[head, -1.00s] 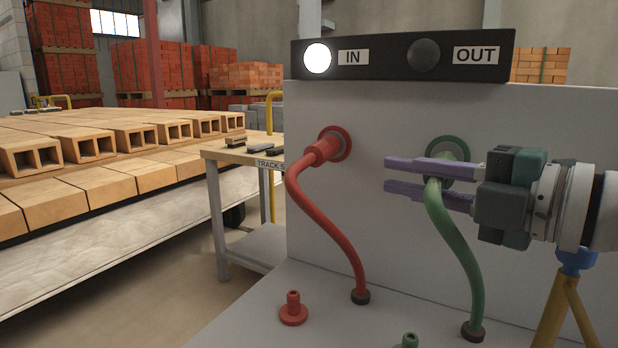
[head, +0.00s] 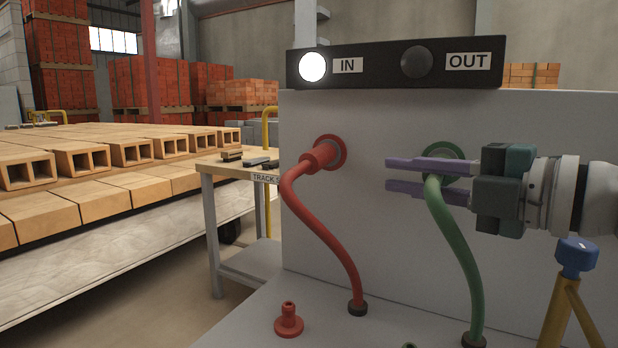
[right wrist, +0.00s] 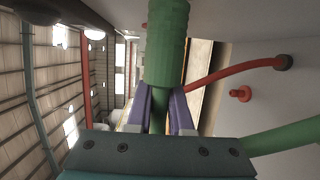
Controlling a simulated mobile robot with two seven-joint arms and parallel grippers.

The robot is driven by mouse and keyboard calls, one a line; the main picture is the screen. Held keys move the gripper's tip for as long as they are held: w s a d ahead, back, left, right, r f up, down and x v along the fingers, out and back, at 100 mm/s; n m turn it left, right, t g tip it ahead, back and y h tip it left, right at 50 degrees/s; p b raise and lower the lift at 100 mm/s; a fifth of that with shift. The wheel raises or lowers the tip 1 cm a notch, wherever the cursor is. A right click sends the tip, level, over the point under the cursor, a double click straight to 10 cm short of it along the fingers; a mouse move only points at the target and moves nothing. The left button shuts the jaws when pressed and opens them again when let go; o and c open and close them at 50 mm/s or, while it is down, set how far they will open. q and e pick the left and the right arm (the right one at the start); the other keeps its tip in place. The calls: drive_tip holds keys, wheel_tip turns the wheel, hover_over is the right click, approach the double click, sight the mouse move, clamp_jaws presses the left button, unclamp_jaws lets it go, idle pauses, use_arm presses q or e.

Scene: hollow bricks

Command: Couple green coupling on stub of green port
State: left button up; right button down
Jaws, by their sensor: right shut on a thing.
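My right gripper (head: 425,176) is shut on the green coupling (right wrist: 167,45) at the end of the green hose (head: 458,255). Its purple fingers lie in front of the green port (head: 437,151) on the grey panel. In the head view the fingers and hose cover much of the port, and its stub is hidden. I cannot tell whether the coupling is on the stub. In the right wrist view the ribbed coupling stands beyond the purple fingers. My left gripper is not in view.
The red hose (head: 325,235) joins the red port (head: 331,152). A loose red fitting (head: 289,320) stands on the ledge. The IN lamp (head: 313,66) is lit; the OUT lamp (head: 416,62) is dark. A yellow-legged stand with a blue top (head: 576,256) is below my right arm.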

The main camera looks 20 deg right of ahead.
drive_tip(key=shift+w+d, duration=0.25)
drive_tip(key=c, duration=0.7)
unclamp_jaws()
drive_tip(key=shift+c, duration=0.2)
drive_tip(key=b+v, duration=0.1)
drive_tip(key=v, duration=0.9)
drive_tip(key=shift+r, duration=0.15)
